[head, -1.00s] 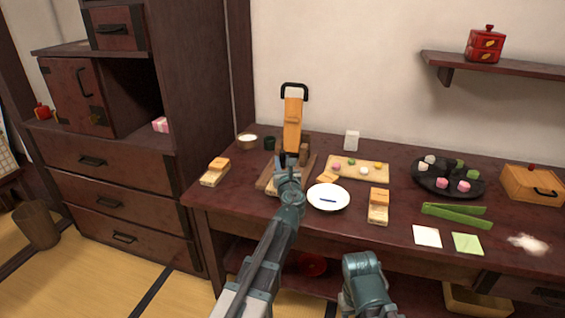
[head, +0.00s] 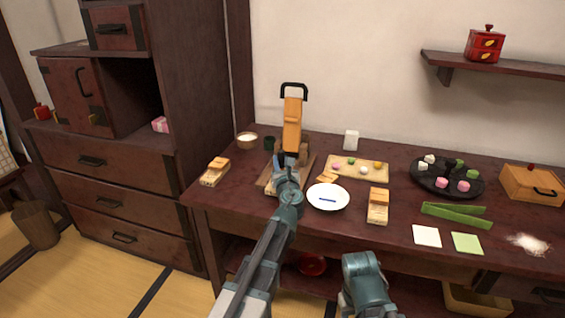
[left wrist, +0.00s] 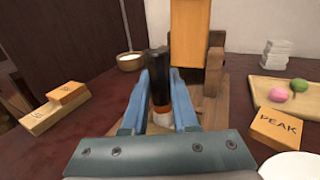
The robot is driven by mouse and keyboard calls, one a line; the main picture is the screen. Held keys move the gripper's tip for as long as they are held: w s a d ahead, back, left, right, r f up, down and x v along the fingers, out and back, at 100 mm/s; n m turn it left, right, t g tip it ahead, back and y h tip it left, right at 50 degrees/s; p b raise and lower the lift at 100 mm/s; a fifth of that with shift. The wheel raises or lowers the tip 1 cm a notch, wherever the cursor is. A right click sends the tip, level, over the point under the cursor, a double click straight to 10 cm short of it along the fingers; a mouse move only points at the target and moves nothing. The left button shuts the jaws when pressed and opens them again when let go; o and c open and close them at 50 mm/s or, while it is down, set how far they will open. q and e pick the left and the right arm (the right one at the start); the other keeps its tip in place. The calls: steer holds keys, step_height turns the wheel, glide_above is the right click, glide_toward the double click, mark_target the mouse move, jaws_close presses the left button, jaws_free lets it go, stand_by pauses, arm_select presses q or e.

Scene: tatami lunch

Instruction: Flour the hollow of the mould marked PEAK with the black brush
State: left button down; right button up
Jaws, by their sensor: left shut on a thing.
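My left gripper (head: 288,166) is above the wooden board at the base of the orange press. In the left wrist view its blue fingers (left wrist: 159,85) are shut on the black brush (left wrist: 158,62), which stands about upright. The brush has a black handle, an orange band and a pale lower end, partly hidden by the gripper. An orange block marked PEAK (left wrist: 278,128) lies right of the board, and shows in the head view (head: 327,178) too. My gripper hides what is directly below it, so I cannot see a hollow.
The orange press (head: 293,115) stands behind my gripper. A bowl of white stuff (head: 247,142) is at back left. Another block mould (head: 215,175) is left, a white plate (head: 343,198) right. White powder (head: 528,243) lies at the far right.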

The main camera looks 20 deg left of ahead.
arm_select(q)
steer(key=shift+w+d, duration=0.2)
stand_by(0.3)
steer(key=shift+s, duration=0.45)
steer(key=shift+w+d, duration=0.2)
steer(key=shift+w, duration=0.05)
stand_by(0.4)
steer(key=shift+a, duration=0.4)
steer(key=shift+w+d, duration=0.2)
stand_by(0.4)
steer(key=shift+s, duration=0.15)
steer(key=shift+s, duration=0.3)
steer(key=shift+w, duration=0.25)
stand_by(0.6)
